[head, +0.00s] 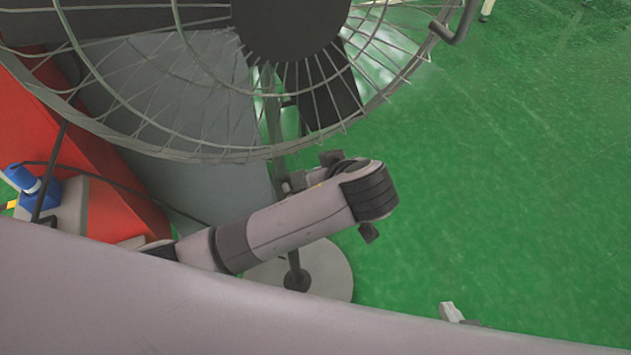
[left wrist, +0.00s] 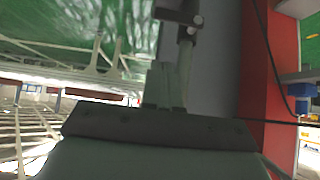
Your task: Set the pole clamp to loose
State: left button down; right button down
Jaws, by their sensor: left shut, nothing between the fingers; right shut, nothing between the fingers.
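A caged fan (head: 285,25) stands on a pole (head: 272,105) with a round base (head: 335,270). My left arm crosses in front of the pole in the head view, and its wrist hides most of the clamp area and the left gripper. In the left wrist view my left gripper (left wrist: 165,85) is shut and empty. Just beyond its fingertips is a dark fitting with pale round ends, which appears to be the pole clamp (left wrist: 178,14). I cannot tell whether they touch, or how the clamp is set. A pale tip of my right gripper (head: 452,313) shows low in the head view, shut and empty.
A red cabinet-like body (head: 120,205) and a grey panel (head: 165,105) stand at the left, behind the fan. A blue fitting (head: 35,185) with a dark cable is at the far left. Green floor (head: 520,190) is clear at the right.

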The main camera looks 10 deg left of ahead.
pick_arm(q)
jog(key=w+a+f, duration=0.2)
jog(key=w+f, duration=0.1)
jog(key=f, duration=0.4)
jog(key=shift+f, duration=0.4)
jog(key=shift+w+a, duration=0.1)
pick_arm(e)
jog(key=shift+f, duration=0.1)
pick_arm(q)
jog(key=shift+f+b, duration=0.2)
jog(key=shift+b, duration=0.2)
pick_arm(e)
jog(key=shift+s+d+f, duration=0.25)
jog(key=shift+s+d, duration=0.2)
jog(key=shift+s, duration=0.1)
jog(key=shift+s, duration=0.1)
